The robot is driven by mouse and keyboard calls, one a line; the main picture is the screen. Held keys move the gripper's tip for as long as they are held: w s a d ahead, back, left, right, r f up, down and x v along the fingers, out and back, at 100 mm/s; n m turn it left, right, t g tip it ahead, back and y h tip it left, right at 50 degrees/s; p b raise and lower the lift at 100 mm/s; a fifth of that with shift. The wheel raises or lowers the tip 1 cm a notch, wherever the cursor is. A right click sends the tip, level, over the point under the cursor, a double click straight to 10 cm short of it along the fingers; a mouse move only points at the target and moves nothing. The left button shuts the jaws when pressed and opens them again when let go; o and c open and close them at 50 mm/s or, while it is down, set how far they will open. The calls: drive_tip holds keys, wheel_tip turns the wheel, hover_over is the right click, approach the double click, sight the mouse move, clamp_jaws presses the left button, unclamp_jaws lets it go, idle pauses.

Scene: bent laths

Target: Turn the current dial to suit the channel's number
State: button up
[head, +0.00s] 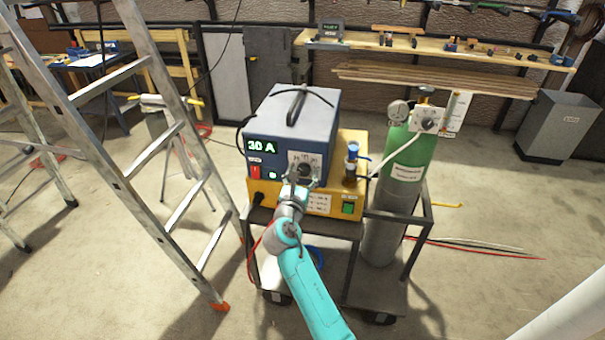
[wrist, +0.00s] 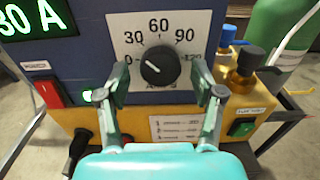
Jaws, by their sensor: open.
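The current dial (wrist: 158,66) is a black round knob on a white scale plate marked 0, 30, 60, 90 and 120. Its pale mark is small, but seems to point to the upper left. The green display (head: 261,146) reads 30 A; in the wrist view the display (wrist: 38,18) is cut off by the edge. My gripper (wrist: 160,76) is open, its fingers to the left and right of the dial, with gaps on both sides. In the head view my gripper (head: 302,183) hides part of the dial plate. A white card (wrist: 178,128) with several numbered lines sits below; its text is too small to read.
The blue power unit (head: 310,112) stands on a yellow unit (head: 347,142) on a cart. A green cylinder (head: 410,160) stands right, a ladder (head: 185,130) left.

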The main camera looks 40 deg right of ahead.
drive_tip(key=shift+w+d, duration=0.3)
drive_tip(key=shift+d, duration=0.1)
drive_tip(key=c, duration=1.1)
